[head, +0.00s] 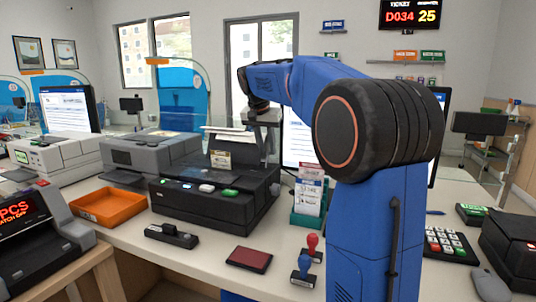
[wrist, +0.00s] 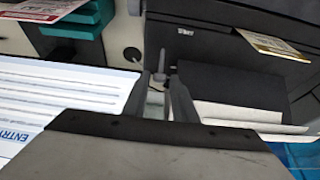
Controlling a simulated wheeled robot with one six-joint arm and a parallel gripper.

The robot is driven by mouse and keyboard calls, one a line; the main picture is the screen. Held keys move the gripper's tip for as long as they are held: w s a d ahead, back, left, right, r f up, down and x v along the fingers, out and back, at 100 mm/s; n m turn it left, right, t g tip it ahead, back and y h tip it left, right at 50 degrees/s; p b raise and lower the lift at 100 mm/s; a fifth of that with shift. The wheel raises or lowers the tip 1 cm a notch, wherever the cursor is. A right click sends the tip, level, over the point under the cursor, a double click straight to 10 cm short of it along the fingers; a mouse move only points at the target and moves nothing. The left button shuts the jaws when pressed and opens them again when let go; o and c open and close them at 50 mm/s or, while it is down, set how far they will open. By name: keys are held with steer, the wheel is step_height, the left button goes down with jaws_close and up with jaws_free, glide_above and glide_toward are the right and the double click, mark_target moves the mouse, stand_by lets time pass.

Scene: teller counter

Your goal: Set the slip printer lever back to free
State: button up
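The slip printer (head: 215,200) is the black machine in the middle of the counter, with lit buttons on its front and paper standing at its back. Its dark body also fills the upper right of the wrist view (wrist: 225,45). A small dark upright stub, seemingly the lever (wrist: 161,62), shows at the printer's side, just beyond my fingertips. My gripper (wrist: 160,88) is open, its two dark fingers apart with a gap between them. I cannot tell whether either finger touches the stub. In the head view my gripper hangs behind the printer's right rear, its fingertips hard to make out.
A teal leaflet holder (head: 307,217) stands right of the printer, with a monitor (head: 297,142) behind. Two stamps (head: 304,272), a red pad (head: 249,259) and a black stapler-like item (head: 171,236) lie in front. An orange tray (head: 107,207) is at the left.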

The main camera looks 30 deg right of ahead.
steer(key=shift+x, duration=1.45)
jaws_close()
steer(key=shift+s+a, duration=0.1)
steer(key=shift+s+a+r+t+h, duration=0.15)
steer(key=shift+a+t+h, duration=0.1)
steer(key=shift+t+h, duration=0.2)
steer(key=shift+s+a+r+t+h, duration=0.1)
steer(key=shift+s+a+t+h, duration=0.2)
steer(key=shift+h, duration=0.25)
steer(key=shift+s+a+t+h, duration=0.2)
steer(key=shift+a+t+h, duration=0.2)
steer(key=shift+t+h, duration=0.45)
steer(key=shift+s+a+f+t+h, duration=0.1)
steer(key=shift+s+a+t+h, duration=0.2)
steer(key=shift+t+h, duration=0.35)
steer(key=shift+s+a+f+t+h, duration=0.1)
steer(key=shift+s+a+t+h, duration=0.2)
steer(key=shift+h, duration=0.5)
steer(key=shift+s+a+f+t+h, duration=0.15)
steer(key=shift+a+t+h, duration=0.15)
steer(key=shift+t+h, duration=0.4)
